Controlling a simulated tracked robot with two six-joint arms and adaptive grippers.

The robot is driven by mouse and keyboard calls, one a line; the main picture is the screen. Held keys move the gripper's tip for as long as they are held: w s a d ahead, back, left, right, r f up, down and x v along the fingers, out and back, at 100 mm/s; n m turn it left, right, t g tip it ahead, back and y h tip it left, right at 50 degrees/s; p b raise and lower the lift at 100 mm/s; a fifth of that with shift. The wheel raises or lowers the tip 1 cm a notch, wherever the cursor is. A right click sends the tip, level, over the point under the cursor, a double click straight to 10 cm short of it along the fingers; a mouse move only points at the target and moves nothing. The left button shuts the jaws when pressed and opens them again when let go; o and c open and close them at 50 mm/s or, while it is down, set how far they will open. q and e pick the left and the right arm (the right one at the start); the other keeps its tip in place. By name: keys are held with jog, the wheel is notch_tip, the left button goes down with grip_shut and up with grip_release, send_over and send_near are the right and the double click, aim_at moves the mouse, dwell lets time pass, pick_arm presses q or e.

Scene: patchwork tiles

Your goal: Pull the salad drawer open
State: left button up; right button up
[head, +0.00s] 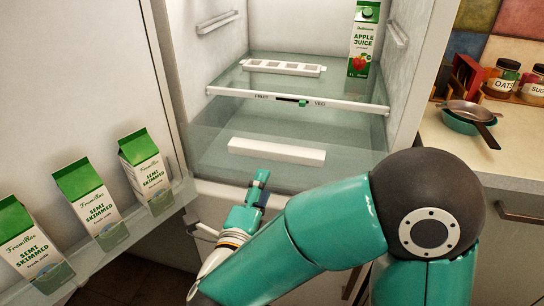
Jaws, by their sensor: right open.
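The salad drawer (210,155) is at the bottom of the open fridge, under the glass shelf with the FRUIT/VEG slider. Its front is clear, with a long white handle bar (275,151) across it. The drawer appears to be in its place in the fridge. My right gripper (259,180) is open and empty, just in front of and below the handle in the picture, apart from it. My right forearm hides part of the fridge's lower front. My left gripper is not in view.
The open fridge door on the left holds three milk cartons (92,205) in its rack (140,232). An apple juice carton (362,42) and a white egg tray (281,67) stand on the shelf above the drawer. A counter (510,155) with pans (466,118) and jars (505,78) is on the right.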

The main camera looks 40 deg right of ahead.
aim_at(274, 158)
jog(key=x, duration=1)
jog(key=shift+w+d, duration=0.2)
jog(key=shift+w, duration=0.15)
grip_shut()
jog(key=shift+f, duration=0.1)
